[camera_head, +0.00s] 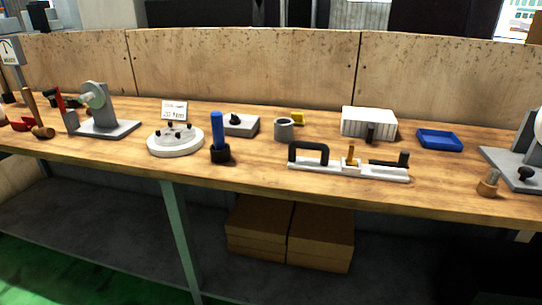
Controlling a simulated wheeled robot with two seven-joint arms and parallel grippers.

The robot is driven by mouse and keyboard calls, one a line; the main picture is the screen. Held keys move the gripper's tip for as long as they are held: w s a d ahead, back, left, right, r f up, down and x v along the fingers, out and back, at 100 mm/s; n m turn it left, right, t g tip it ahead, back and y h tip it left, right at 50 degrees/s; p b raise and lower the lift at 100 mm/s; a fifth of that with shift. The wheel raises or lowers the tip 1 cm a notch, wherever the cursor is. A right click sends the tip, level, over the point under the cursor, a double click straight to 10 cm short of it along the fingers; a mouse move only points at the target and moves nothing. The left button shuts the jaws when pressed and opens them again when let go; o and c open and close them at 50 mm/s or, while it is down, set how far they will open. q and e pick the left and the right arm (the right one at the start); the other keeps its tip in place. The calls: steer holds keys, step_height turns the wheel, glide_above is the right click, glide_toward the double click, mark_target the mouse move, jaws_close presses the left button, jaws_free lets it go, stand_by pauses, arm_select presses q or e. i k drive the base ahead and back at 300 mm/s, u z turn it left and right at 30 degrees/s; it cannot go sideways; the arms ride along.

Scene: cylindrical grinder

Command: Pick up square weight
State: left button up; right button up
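A low grey square block with a dark knob on top (241,126) stands on the wooden workbench (258,170), left of the middle; it looks like the square weight. It sits behind and right of a blue-handled tool with a black base (218,140), which stands upright close to it. A grey cylinder (284,129) stands just to its right, apart from it. Neither of my grippers is in view.
A white round plate with dark knobs (176,141) lies to the left. A white fixture with a black handle (345,168), a ribbed white box (369,122) and a blue tray (440,140) are right. Wooden panels (240,68) back the bench. Brown boxes (290,235) sit below.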

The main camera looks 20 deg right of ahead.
mark_target(350, 161)
steer(key=u, duration=0.55)
steer(key=i, duration=0.95)
steer(key=z, duration=1.8)
